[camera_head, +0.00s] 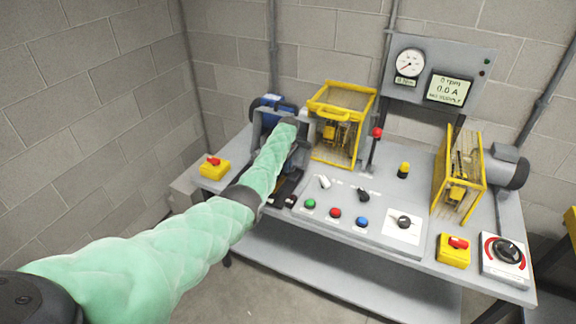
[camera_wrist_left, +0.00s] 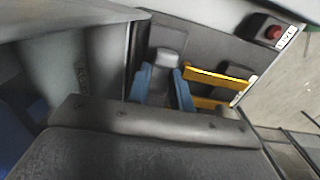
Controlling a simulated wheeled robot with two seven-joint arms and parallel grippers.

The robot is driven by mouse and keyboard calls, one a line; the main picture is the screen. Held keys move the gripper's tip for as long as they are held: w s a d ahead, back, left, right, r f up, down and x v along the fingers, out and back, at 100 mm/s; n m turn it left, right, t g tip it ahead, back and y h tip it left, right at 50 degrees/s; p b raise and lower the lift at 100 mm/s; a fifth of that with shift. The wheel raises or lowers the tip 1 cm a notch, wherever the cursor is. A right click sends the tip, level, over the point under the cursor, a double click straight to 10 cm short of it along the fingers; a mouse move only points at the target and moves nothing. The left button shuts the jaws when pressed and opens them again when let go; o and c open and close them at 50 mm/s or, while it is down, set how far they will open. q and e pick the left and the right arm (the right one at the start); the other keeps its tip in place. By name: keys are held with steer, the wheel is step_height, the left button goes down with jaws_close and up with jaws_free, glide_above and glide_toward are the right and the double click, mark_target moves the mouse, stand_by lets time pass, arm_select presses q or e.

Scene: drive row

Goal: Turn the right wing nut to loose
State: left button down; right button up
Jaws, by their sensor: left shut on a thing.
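My left arm (camera_head: 262,170), in a pale green sleeve, reaches from the lower left to the left end of the bench. Its hand is mostly hidden behind the sleeve and the machine parts there. In the left wrist view my left gripper (camera_wrist_left: 163,88) has blue fingers on either side of a small grey piece, which looks like the wing nut (camera_wrist_left: 166,58). The gripper is shut on it. I cannot tell how far the nut is turned, nor see a second wing nut clearly. My right gripper is not in view.
The grey bench (camera_head: 405,262) carries a blue motor (camera_head: 268,104), a yellow guard cage (camera_head: 338,122), a red-knobbed lever (camera_head: 375,148), coloured buttons and a tilted yellow guard (camera_head: 458,178). A yellow stop box (camera_head: 212,168) stands left of my arm. A gauge panel (camera_head: 437,70) is behind.

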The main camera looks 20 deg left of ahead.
arm_select(q)
steer(key=shift+r, duration=0.15)
steer(key=c, duration=1.2)
jaws_free()
steer(key=shift+c, duration=0.2)
steer(key=shift+r, duration=0.25)
step_height(320, 180, up, 6)
steer(key=shift+f+b, duration=0.2)
steer(key=shift+b, duration=1.05)
steer(key=shift+r, duration=0.8)
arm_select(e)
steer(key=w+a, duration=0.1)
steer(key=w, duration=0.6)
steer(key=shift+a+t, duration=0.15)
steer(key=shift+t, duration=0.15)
